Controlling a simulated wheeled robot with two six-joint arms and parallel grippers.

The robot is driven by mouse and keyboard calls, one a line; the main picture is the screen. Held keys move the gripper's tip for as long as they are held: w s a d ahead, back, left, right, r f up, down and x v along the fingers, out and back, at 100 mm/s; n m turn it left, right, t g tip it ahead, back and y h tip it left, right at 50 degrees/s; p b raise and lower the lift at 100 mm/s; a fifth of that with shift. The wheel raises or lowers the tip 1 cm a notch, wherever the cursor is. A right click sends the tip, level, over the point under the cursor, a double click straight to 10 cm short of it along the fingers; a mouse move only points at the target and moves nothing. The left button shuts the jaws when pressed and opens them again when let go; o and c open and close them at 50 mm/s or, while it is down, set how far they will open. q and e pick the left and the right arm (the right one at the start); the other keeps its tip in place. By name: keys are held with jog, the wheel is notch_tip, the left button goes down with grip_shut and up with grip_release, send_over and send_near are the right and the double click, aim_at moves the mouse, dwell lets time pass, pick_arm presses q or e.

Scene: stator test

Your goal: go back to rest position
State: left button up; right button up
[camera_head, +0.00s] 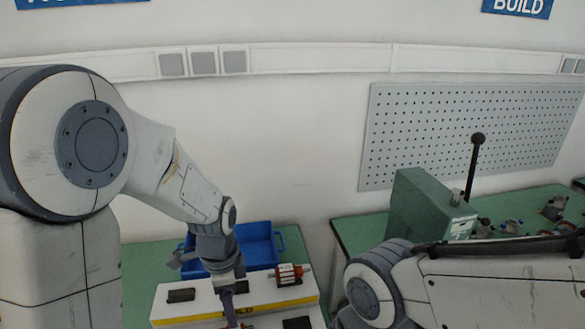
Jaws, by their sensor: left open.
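My left arm comes in from the left and reaches down, with its left gripper (230,308) over the white fixture block (170,313) on the green table. The gripper is open, and its fingers point down near the front of the block. I cannot tell whether they touch anything. A red-orange cylindrical part (288,274) lies on the block, right of the gripper. My right arm crosses the lower right, but its gripper is out of the picture.
A blue bin (262,240) stands behind the block. On the right table (345,232) stand a green machine with a black-knobbed lever (477,150) and several small parts. A perforated panel (470,125) is on the wall. A gap separates the tables.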

pick_arm(q)
jog(key=s+d+r+n, duration=0.3)
jog(key=s+d, duration=0.2)
jog(key=s, duration=0.3)
jog(key=s+d+r+n+h, duration=0.1)
jog(key=s+d+r+n, duration=0.2)
jog(key=s+d, duration=0.3)
jog(key=s, duration=0.3)
jog(key=shift+d+r+n, duration=0.25)
jog(key=shift+r+n, duration=0.1)
jog(key=shift+n, duration=0.05)
